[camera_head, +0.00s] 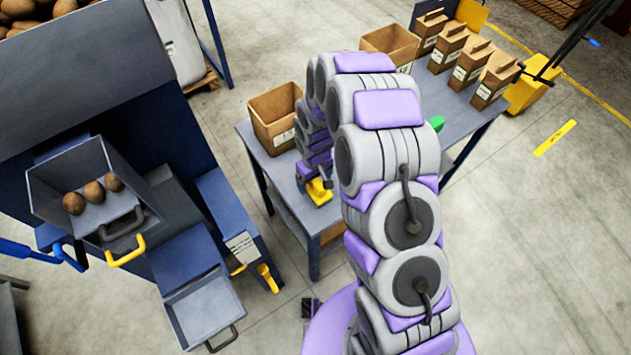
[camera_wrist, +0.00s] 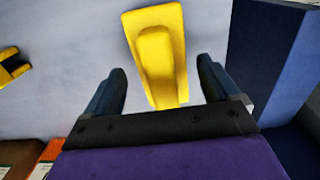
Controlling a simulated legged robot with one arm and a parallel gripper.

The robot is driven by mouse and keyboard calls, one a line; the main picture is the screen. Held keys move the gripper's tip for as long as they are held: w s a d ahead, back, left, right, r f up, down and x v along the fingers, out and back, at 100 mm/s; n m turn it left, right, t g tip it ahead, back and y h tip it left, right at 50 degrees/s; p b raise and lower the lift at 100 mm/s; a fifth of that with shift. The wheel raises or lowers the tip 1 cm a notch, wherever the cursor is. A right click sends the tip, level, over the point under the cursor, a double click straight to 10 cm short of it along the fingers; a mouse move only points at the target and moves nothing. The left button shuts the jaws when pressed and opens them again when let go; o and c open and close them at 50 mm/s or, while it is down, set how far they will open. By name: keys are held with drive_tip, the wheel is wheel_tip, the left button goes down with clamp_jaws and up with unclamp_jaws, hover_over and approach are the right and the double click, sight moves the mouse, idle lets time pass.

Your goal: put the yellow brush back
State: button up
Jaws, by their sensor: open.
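The yellow brush (camera_wrist: 158,50) has a flat body with a raised rib and shows at the top middle of the wrist view. My gripper (camera_wrist: 161,72) is open, with one dark finger on each side of the brush's near part. Gaps show between the brush and both fingers, and I cannot tell how far below the fingertips it lies. In the head view, a yellow piece that looks like the brush (camera_head: 319,192) is at the near left part of the grey table (camera_head: 462,106), just under my gripper (camera_head: 312,180). My arm hides part of the table.
An open cardboard box (camera_head: 273,118) stands close behind my gripper. Several labelled cartons (camera_head: 470,62) line the table's far side. The blue grader, with a hopper (camera_head: 60,185) of potatoes and a grey tray (camera_head: 204,310), stands left.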

drive_tip(key=r, duration=0.6)
drive_tip(key=r+p, duration=0.1)
drive_tip(key=r, duration=0.2)
drive_tip(key=shift+d+r, duration=0.2)
drive_tip(key=shift+d, duration=0.2)
drive_tip(key=shift+a+r, duration=0.2)
wheel_tip(320, 180, up, 8)
drive_tip(key=m, duration=0.1)
hover_over(317, 179)
drive_tip(key=s+d, duration=0.4)
drive_tip(key=s+d+r+m, duration=0.2)
drive_tip(key=s+d+r, duration=0.3)
drive_tip(key=s+r, duration=0.4)
drive_tip(key=s+d+r+m+g, duration=0.1)
drive_tip(key=s+d+r+m, duration=0.1)
drive_tip(key=s, duration=0.7)
drive_tip(key=s+d+r+m, duration=0.1)
drive_tip(key=s+d+r, duration=0.2)
drive_tip(key=s, duration=0.7)
drive_tip(key=shift+s+r+m+g, duration=0.15)
drive_tip(key=shift+r+m+g, duration=0.25)
drive_tip(key=shift+r, duration=0.35)
drive_tip(key=shift+f, duration=0.1)
drive_tip(key=shift+f+b, duration=0.8)
drive_tip(key=shift+b, duration=0.05)
